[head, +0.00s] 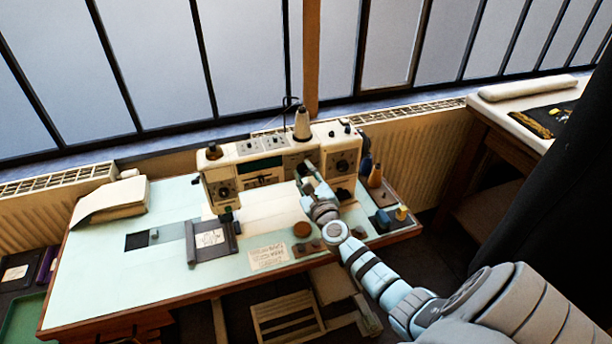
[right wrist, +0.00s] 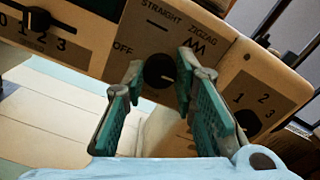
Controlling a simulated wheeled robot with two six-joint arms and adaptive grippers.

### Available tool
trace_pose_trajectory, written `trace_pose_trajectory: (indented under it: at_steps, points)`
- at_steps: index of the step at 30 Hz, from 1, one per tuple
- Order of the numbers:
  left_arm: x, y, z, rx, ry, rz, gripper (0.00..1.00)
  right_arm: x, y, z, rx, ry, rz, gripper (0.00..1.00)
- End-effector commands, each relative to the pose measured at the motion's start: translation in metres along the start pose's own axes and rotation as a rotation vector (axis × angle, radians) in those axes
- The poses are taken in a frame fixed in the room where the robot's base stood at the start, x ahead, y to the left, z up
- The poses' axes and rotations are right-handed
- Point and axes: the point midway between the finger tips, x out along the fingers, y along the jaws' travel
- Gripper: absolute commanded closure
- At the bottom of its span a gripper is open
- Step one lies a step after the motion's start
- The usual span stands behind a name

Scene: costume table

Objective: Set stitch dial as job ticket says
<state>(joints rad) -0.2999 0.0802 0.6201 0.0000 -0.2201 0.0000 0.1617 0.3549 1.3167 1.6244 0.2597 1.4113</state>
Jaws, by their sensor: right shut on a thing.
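The cream sewing machine (head: 262,147) stands at the back of the table. In the right wrist view its panel carries the black stitch dial (right wrist: 158,72), with OFF to the left, STRAIGHT above and ZIGZAG to the upper right. My right gripper (right wrist: 160,66) is shut on this dial, a finger on either side. The dial's pointer direction is hard to tell. In the head view my right gripper (head: 306,172) reaches the machine's front and covers the dial.
A slider with numbers (right wrist: 38,18) sits left of the dial, and a numbered knob (right wrist: 245,122) to its right. A thread cone (head: 302,124) stands on top. A dark curtain hangs at right.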

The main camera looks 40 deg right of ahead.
Motion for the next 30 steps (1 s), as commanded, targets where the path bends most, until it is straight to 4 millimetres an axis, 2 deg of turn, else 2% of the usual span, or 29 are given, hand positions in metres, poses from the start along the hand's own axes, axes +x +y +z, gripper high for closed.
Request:
trace_pose_trajectory:
  at_steps: [8,21,22,24,26,30]
  points:
    - [0.0020,0.0002,0.0002,0.000,0.000,0.000,0.60,-0.0008,0.0007,-0.0022,0.079,0.004,0.002,1.00]
    - [0.0020,0.0003,0.0002,0.000,0.000,0.000,0.60,-0.0009,0.0008,-0.0022,0.092,0.004,0.002,1.00]
    - [0.0020,0.0003,0.0002,0.000,0.000,0.000,0.60,-0.0009,0.0009,-0.0022,0.092,0.004,0.002,0.73]
    - [0.0020,0.0003,0.0002,0.000,0.000,0.000,0.60,-0.0008,0.0008,-0.0021,0.091,0.004,0.002,0.62]
    - [0.0020,0.0003,0.0002,0.000,0.000,0.000,0.60,-0.0007,0.0007,-0.0018,0.091,0.003,0.002,0.54]
    - [0.0020,0.0004,0.0002,0.000,0.000,0.000,0.60,-0.0004,0.0004,-0.0011,0.090,0.002,0.001,0.54]
